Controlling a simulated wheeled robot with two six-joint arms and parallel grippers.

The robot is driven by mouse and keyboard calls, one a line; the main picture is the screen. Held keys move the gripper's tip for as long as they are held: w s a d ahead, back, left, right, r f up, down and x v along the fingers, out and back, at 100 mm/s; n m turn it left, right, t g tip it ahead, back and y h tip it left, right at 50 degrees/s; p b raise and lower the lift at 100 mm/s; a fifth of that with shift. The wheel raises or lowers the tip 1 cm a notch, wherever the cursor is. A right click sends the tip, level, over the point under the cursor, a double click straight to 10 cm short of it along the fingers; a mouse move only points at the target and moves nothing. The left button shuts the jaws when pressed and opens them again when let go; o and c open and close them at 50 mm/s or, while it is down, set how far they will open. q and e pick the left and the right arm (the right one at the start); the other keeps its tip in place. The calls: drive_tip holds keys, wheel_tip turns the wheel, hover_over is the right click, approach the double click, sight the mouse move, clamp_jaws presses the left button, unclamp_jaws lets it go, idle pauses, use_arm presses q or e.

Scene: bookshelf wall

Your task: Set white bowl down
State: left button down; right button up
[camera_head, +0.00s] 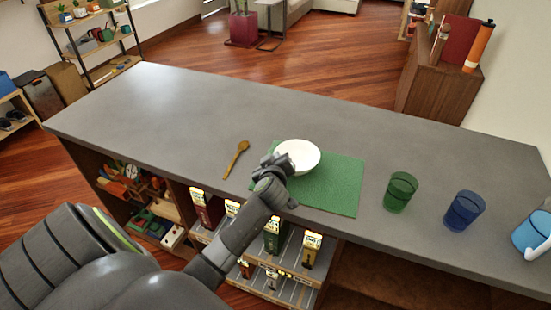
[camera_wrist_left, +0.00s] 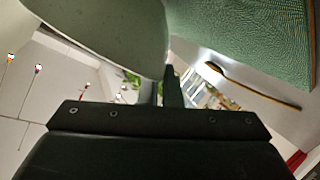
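The white bowl (camera_head: 299,154) is over the far left part of the green mat (camera_head: 335,185) on the grey counter. It looks roughly level; I cannot tell whether its base touches the mat. My left gripper (camera_head: 279,164) is at the bowl's near left rim. In the left wrist view, the bowl (camera_wrist_left: 105,28) fills the upper left, and its wall runs between the fingers (camera_wrist_left: 160,88), which look shut on the rim. The mat (camera_wrist_left: 240,35) shows at upper right. My right gripper is in neither view.
A wooden spoon (camera_head: 236,158) lies left of the mat. A green cup (camera_head: 400,191), a blue cup (camera_head: 463,212) and a light blue mug (camera_head: 533,235) stand to the right. The counter's left part is clear. Shelves with items sit below the near edge.

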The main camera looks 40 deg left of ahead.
use_arm(q)
drive_tip(key=shift+f, duration=0.15)
drive_tip(key=c, duration=1.6)
unclamp_jaws()
drive_tip(key=shift+r, duration=0.25)
drive_tip(key=b+v, duration=0.2)
drive_tip(key=v, duration=1)
drive_tip(key=shift+s+f, duration=0.1)
drive_tip(key=shift+f, duration=0.05)
